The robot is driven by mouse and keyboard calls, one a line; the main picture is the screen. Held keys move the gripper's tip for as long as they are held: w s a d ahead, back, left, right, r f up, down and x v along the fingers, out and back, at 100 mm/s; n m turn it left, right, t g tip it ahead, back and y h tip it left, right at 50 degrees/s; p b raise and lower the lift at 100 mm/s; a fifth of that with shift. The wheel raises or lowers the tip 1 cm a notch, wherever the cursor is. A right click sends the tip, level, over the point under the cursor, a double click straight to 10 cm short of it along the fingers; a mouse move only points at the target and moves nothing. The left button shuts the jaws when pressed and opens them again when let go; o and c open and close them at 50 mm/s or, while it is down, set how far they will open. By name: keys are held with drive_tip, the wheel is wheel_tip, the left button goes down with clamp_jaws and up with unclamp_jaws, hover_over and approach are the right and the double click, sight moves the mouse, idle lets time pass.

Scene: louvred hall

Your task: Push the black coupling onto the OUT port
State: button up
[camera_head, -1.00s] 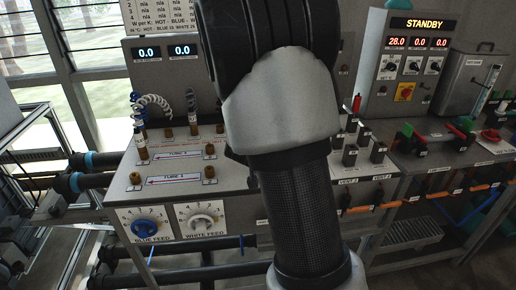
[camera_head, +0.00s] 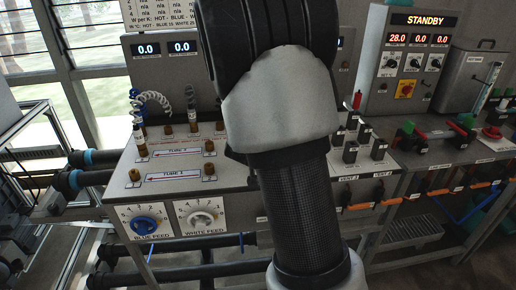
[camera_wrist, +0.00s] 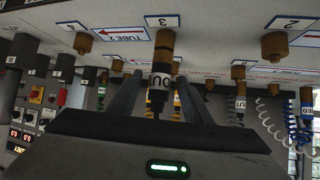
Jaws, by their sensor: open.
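In the wrist view a dark coupling with a white label reading "OU…" (camera_wrist: 160,80) stands between the two fingers of my gripper (camera_wrist: 156,98). The fingers are open, one on each side of it. In the head view my arm hides the gripper, this coupling and the port.
Another labelled coupling (camera_wrist: 240,100) and a blue-marked coupling (camera_wrist: 306,105) stand close by with coiled hoses. Bare brass ports (camera_wrist: 275,46) rise around the gripper. The head view shows the feed dials (camera_head: 148,222) at the front and valve handles (camera_head: 405,132) to the right.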

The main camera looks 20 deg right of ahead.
wheel_tip(320, 180, up, 6)
drive_tip(key=s+a+p, duration=0.1)
drive_tip(key=s+p, duration=0.1)
drive_tip(key=p, duration=0.4)
drive_tip(key=shift+s+a+p, duration=0.35)
drive_tip(key=shift+s, duration=0.05)
drive_tip(key=shift+r, duration=0.2)
